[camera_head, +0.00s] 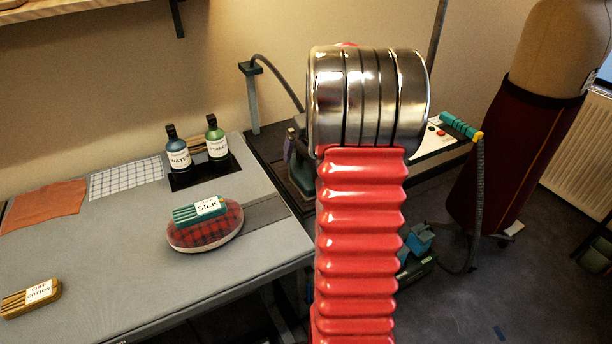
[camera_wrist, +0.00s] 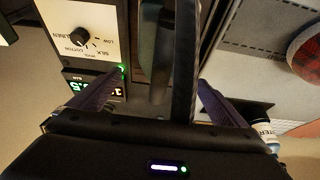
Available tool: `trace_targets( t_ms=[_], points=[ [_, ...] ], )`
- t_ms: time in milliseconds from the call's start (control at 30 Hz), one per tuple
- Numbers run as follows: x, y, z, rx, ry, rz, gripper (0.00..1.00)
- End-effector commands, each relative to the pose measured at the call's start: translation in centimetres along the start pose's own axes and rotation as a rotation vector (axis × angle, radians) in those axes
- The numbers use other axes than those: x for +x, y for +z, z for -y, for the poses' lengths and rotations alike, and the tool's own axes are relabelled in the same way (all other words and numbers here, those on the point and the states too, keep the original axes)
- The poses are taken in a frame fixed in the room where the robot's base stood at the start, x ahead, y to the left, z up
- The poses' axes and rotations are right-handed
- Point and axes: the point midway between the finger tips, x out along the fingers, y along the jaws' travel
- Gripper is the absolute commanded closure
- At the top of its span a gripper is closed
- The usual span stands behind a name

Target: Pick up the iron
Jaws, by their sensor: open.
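The iron (camera_head: 301,172) stands at the right end of the table in the head view, dark and greenish. My red arm hides much of it. In the wrist view a dark upright part, apparently the iron's handle (camera_wrist: 157,55), lies between the two dark purple fingers of my gripper (camera_wrist: 160,88). The fingers are spread apart, one on each side, with visible gaps. I cannot tell how deep the handle sits between them. My gripper is mostly hidden behind the arm in the head view.
A dark hose (camera_head: 285,77) arcs from a post to the iron. A control panel (camera_wrist: 92,35) with a dial is left in the wrist view. Two bottles (camera_head: 178,155) (camera_head: 217,143) stand behind on a tray.

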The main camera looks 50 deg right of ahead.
Motion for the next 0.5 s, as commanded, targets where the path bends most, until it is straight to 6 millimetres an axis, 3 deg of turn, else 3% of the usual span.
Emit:
trace_targets(
  t_ms=[133, 500],
  points=[
    [1.5, 0.0, 0.0, -0.001, 0.000, 0.001, 0.03],
    [1.8, 0.0, 0.0, 0.000, 0.000, 0.000, 0.03]
  ],
)
